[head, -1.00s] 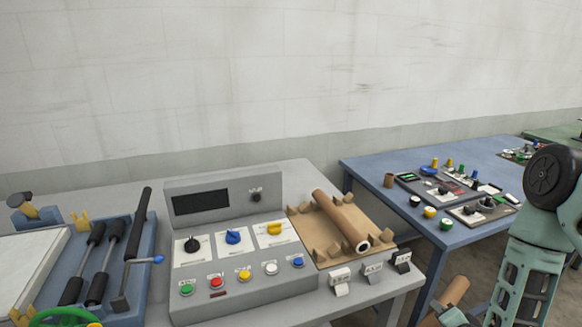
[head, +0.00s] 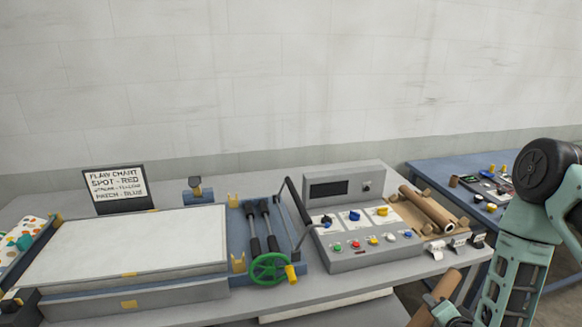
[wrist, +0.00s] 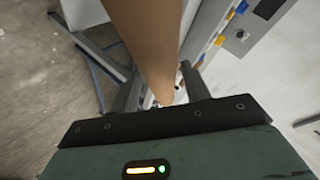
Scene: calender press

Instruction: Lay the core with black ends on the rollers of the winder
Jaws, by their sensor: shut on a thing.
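My gripper (wrist: 158,92) is shut on a brown cardboard core (wrist: 145,40). In the head view this core (head: 446,286) is tilted at the lower right, in front of the table and apart from it. I cannot tell the colour of its ends. The winder appears to be the blue unit (head: 312,262) with two dark rollers (head: 253,230) and a green handwheel (head: 269,268), left of the control box. No core lies on these rollers.
The grey control box (head: 365,258) with knobs and buttons stands between winder and tray. A white bed (head: 125,248) and a flaw chart sign (head: 117,188) are left. A blue table (head: 430,172) is behind right.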

